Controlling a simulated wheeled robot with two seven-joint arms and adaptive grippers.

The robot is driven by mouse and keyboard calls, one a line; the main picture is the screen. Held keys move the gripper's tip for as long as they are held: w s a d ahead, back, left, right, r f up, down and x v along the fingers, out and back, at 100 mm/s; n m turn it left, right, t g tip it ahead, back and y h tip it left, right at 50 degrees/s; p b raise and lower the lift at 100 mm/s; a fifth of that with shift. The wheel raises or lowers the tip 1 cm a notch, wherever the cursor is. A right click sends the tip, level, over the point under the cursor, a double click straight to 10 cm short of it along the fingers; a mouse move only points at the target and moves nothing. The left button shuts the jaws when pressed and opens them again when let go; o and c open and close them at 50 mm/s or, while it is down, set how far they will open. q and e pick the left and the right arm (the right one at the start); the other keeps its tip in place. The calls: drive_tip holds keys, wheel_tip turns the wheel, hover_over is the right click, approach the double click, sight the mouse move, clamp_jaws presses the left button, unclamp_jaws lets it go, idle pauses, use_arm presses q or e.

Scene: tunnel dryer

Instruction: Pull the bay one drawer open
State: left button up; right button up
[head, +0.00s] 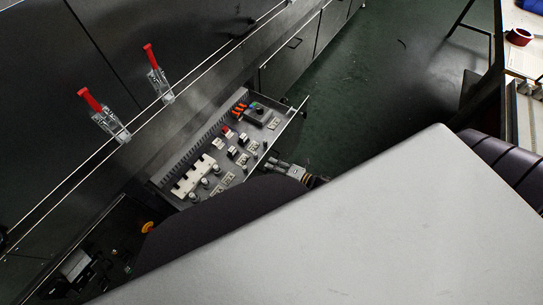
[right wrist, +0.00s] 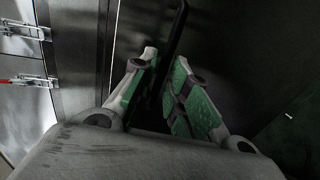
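The drawer (head: 176,196) stands pulled out from the dark cabinet in the head view, with its inside in sight. A thin handle (head: 292,124) runs along its front at the right. My right gripper (head: 290,170) is at the drawer front, partly hidden by my own arm. In the right wrist view its green-padded fingers (right wrist: 166,62) stand close together on both sides of a dark bar handle (right wrist: 181,22). They look shut on it, though the contact is in shadow. My left gripper is not in view.
The drawer holds white and dark electrical parts (head: 192,176). Two red-handled toggle clamps (head: 158,82) are on the cabinet, also in the right wrist view (right wrist: 28,81). Green floor (head: 365,80) lies clear beyond the drawer front. A bench with a red roll (head: 519,37) stands at the far right.

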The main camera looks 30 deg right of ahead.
drive_tip(key=v, duration=1.1)
idle(0.3)
drive_tip(key=shift+w, duration=0.1)
idle(0.6)
